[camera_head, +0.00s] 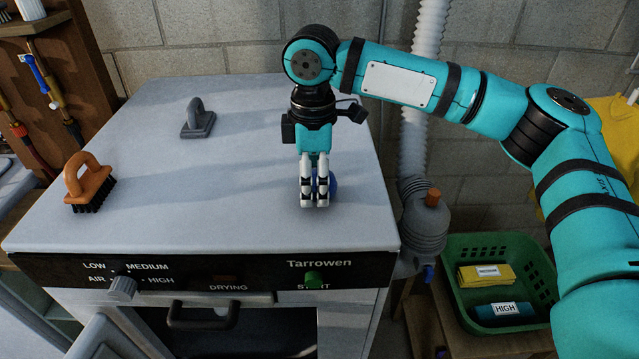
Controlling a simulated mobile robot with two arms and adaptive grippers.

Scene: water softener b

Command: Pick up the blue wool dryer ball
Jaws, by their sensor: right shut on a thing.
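The blue wool dryer ball (333,184) is on the top of the dryer (230,217), toward its right side. It is mostly hidden behind my right gripper (314,203), with only a blue edge showing to the right of the fingers. My right gripper points down at the dryer top and is shut on the ball. I cannot tell whether the ball is clear of the surface. My left gripper is not in view.
An orange-handled brush (89,183) and a grey brush (198,120) stand on the dryer top. A green basket (540,262) with cloths is at the lower right. A grey ribbed vessel (424,225) stands right of the dryer. The middle and front of the top are clear.

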